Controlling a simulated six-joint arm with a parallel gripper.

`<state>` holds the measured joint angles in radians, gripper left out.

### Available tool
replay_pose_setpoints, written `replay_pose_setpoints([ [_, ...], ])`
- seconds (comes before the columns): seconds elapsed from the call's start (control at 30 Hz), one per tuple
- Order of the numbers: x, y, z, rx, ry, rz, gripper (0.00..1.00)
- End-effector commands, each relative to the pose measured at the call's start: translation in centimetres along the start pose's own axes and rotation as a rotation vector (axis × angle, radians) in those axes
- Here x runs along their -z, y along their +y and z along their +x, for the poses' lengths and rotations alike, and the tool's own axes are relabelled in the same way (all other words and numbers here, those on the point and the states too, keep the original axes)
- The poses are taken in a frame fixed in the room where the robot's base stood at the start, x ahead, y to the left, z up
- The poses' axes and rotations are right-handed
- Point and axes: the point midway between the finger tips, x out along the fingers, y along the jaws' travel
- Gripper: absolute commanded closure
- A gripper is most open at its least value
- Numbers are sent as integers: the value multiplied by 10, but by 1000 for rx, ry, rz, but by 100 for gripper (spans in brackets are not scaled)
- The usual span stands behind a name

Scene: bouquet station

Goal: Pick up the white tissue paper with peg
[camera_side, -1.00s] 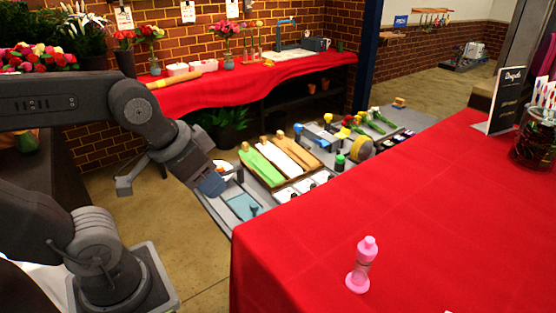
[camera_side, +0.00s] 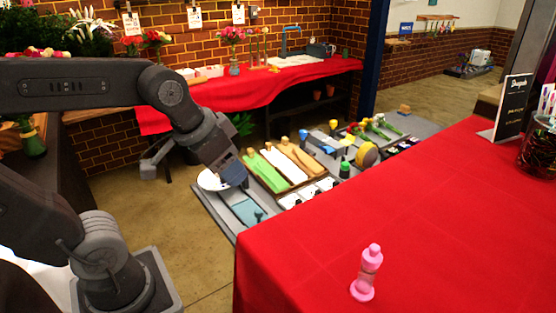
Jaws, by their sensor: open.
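The white tissue paper (camera_side: 284,166) lies as a long white strip in a wooden tray on the grey work board. A small wooden peg (camera_side: 268,146) shows at its far end. A green paper strip (camera_side: 265,172) lies to its left and a brown one (camera_side: 302,158) to its right. My gripper (camera_side: 233,174) is open, left of the green strip and apart from the white paper. Nothing shows between its fingers, though they are small and dark here.
A white bowl (camera_side: 211,181) sits just left of my gripper. A green-capped bottle (camera_side: 345,169) and a yellow roll (camera_side: 367,155) stand to the right of the tray. A red-covered table (camera_side: 440,220) with a pink bottle (camera_side: 367,272) fills the front right.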

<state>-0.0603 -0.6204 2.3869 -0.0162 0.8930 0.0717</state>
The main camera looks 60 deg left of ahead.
Motion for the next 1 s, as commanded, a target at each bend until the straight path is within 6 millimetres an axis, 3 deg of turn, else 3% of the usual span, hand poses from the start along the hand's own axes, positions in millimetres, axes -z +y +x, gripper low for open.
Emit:
replay_pose_setpoints([
  [0.2, 94, -52, 25, 34, -29, 8, 45],
  [0.37, 151, -109, 60, 55, -48, 18, 45],
  [0.5, 186, -171, 100, 72, -62, 27, 45],
  [0.63, 204, -235, 143, 86, -74, 33, 45],
  [0.8, 205, -308, 192, 101, -85, 42, 45],
  [0.9, 201, -335, 211, 107, -88, 46, 45],
  [1.0, 198, -350, 221, 110, -88, 50, 45],
])
